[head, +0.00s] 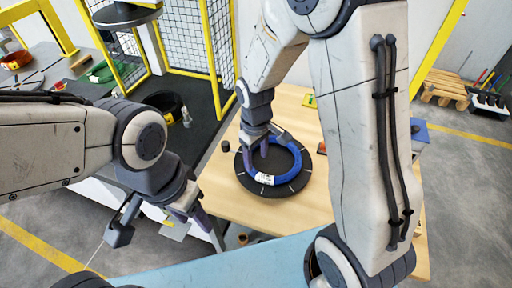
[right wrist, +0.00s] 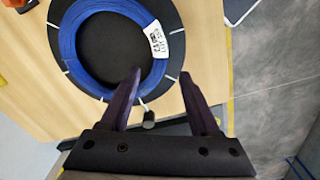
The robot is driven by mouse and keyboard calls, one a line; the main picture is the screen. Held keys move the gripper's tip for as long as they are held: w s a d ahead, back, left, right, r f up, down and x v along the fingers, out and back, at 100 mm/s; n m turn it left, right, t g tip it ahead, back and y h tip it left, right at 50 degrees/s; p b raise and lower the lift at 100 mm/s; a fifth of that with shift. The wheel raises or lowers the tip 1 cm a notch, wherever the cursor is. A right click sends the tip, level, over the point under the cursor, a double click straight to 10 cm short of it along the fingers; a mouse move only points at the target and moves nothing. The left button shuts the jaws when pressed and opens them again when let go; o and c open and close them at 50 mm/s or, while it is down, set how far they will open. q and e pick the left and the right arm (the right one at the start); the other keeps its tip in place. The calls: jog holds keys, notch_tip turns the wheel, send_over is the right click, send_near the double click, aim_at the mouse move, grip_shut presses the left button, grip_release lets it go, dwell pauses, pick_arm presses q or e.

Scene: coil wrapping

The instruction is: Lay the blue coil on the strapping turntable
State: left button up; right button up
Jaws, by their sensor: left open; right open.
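The blue coil (head: 296,164), a ring with a white label, lies flat on the round black turntable (head: 241,172) on the wooden table. In the right wrist view the coil (right wrist: 68,45) sits around the bare centre of the black disc (right wrist: 112,45). My right gripper (head: 259,147) is open at the coil's far left side. In its wrist view the open fingers (right wrist: 160,75) show either side of the coil's band near the label; contact cannot be told. My left gripper (head: 194,220) is open and empty, left of the table and away from the coil.
A small black cylinder (head: 225,146) stands beside the disc on the table (head: 222,190). A black bucket (head: 165,104) and a yellow-framed mesh fence (head: 185,40) are behind at left. A pallet (head: 444,90) lies at far right. The table's near part is mostly clear.

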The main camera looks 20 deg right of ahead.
jog(key=s+a+r, duration=0.5)
jog(key=s+r, duration=0.3)
jog(key=r, duration=0.1)
jog(key=s+a+r+y, duration=0.1)
jog(key=s+a+r, duration=0.1)
jog(key=s, duration=0.9)
jog(key=shift+r+n, duration=0.25)
jog(key=shift+n, duration=0.15)
jog(key=shift+a, duration=0.1)
jog(key=shift+c, duration=0.3)
